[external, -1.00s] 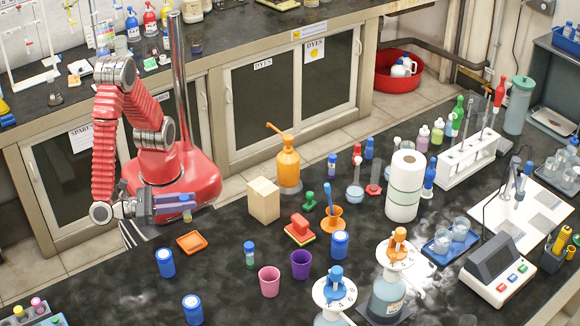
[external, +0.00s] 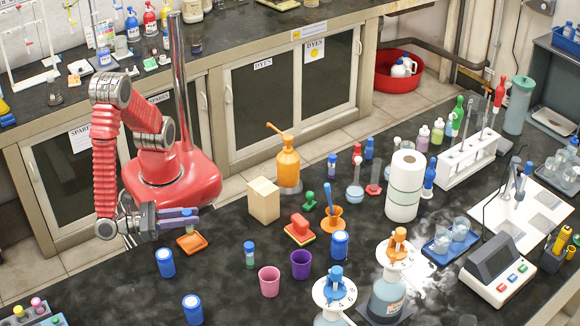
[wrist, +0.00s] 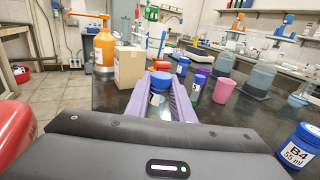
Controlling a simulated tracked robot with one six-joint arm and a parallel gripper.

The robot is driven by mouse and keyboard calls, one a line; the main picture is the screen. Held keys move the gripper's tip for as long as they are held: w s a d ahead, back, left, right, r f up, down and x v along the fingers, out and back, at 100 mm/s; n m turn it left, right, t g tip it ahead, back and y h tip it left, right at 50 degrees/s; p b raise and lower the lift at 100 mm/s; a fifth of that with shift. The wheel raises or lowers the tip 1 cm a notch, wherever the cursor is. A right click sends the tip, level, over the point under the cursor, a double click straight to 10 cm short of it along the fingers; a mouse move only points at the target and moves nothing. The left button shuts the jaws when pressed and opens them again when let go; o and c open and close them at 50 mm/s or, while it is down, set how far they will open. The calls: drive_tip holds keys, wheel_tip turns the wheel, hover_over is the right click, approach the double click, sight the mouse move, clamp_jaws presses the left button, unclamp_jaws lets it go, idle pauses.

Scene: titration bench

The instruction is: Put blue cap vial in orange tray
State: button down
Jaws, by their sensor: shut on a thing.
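My gripper (external: 192,219) is shut on a blue cap vial (wrist: 159,88), which stands upright between the purple fingers in the wrist view. In the external view the fingers hide most of this vial. The orange tray (external: 192,243) lies on the black bench just below my fingers. I cannot tell whether the vial's bottom touches the tray. The tray is not clearly visible in the wrist view. A second blue-capped vial (external: 249,254) stands on the bench to the right of the tray.
Blue-lidded jars (external: 165,263) stand in front of the tray. A pink cup (external: 269,281) and a purple cup (external: 301,264) stand further right.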

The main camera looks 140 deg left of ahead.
sight(189, 226)
drive_tip(key=shift+f, duration=2.1)
drive_tip(key=c, duration=1.5)
unclamp_jaws()
drive_tip(key=shift+f, duration=0.1)
drive_tip(key=shift+c, duration=0.2)
drive_tip(key=v, duration=1.2)
drive_tip(key=shift+s, duration=0.1)
drive_tip(key=shift+a+r, duration=0.15)
drive_tip(key=shift+r, duration=0.1)
